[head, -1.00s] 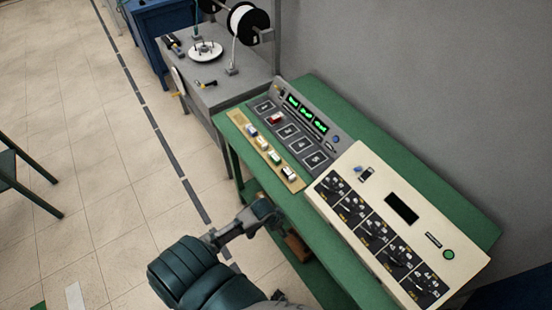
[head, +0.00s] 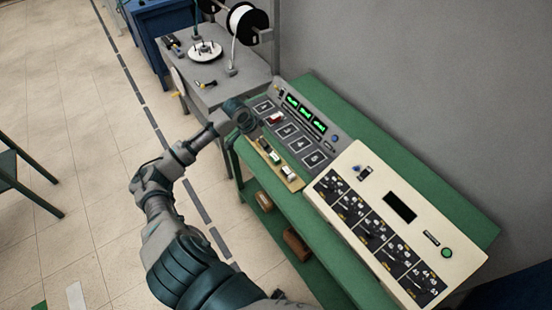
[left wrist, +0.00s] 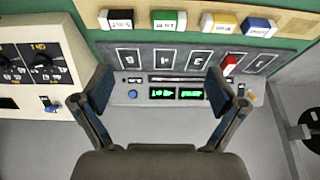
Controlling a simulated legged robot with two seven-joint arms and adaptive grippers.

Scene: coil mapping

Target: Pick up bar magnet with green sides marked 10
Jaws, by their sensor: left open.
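The green-sided bar magnet (left wrist: 168,20) has a white top with dark marks too small to read. It lies on the wooden tray (left wrist: 285,17) in the left wrist view, between a black-sided magnet (left wrist: 120,19) and a yellow-sided one (left wrist: 218,22). In the head view the green one (head: 276,157) is on the tray's front half. My left gripper (left wrist: 160,88) is open and empty, with the grey numbered panel (left wrist: 190,60) between its fingers. In the head view its hand (head: 241,114) is over the panel's far left end, apart from the green magnet. My right gripper is not in view.
A blue-sided magnet (left wrist: 258,26) is at the tray's end. A red magnet (left wrist: 229,64) sits on a numbered panel slot. The cream dial box (head: 405,230) stands on the green table (head: 395,160). A grey bench (head: 222,92) with spools is beyond.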

